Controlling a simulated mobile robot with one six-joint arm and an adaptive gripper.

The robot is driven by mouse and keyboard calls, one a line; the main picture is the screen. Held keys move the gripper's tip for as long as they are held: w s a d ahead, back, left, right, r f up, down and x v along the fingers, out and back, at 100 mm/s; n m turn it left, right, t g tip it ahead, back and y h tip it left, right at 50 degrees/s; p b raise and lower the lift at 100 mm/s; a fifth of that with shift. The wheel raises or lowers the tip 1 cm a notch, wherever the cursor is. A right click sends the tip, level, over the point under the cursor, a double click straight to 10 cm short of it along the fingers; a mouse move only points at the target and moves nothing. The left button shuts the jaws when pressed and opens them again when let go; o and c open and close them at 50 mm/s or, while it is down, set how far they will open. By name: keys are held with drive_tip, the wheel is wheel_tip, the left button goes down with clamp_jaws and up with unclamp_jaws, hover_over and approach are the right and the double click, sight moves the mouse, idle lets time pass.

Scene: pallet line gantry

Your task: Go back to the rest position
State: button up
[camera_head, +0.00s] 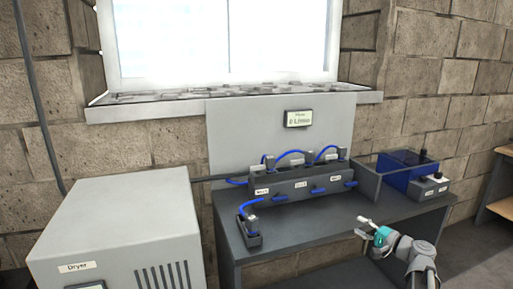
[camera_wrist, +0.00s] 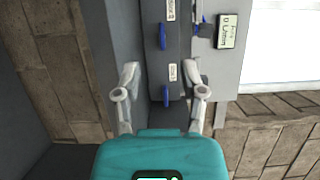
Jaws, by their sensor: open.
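My gripper (camera_head: 364,229) is at the lower right in the head view, in front of the right part of the dark grey bench (camera_head: 290,228). In the wrist view my gripper (camera_wrist: 161,75) shows its two fingers spread apart with nothing held between them. Beyond the fingers in that view is a grey manifold (camera_wrist: 178,50) with blue levers. The manifold also stands on the bench in the head view (camera_head: 300,183), left of my gripper and apart from it.
A grey dryer cabinet (camera_head: 120,235) stands at the left. A small grey unit with a blue hose (camera_head: 249,232) sits at the bench's left front. A blue box (camera_head: 402,170) and a grey button box (camera_head: 430,188) are at the right. A display (camera_head: 298,118) hangs on the back panel.

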drive_tip(key=s+a+f+n+g+h, duration=0.2)
drive_tip(key=s+a+f+n+g, duration=0.3)
drive_tip(key=a+f+g, duration=0.6)
drive_tip(key=s+a+f+n+g+h, duration=0.3)
drive_tip(key=s+a+f+n+h, duration=0.25)
drive_tip(key=s+f+h, duration=0.4)
wheel_tip(320, 180, up, 25)
drive_tip(key=s+a+p, duration=0.1)
drive_tip(key=s+p, duration=0.1)
drive_tip(key=p, duration=2.1)
drive_tip(key=shift+s, duration=0.2)
drive_tip(key=shift+f, duration=0.15)
idle(2.0)
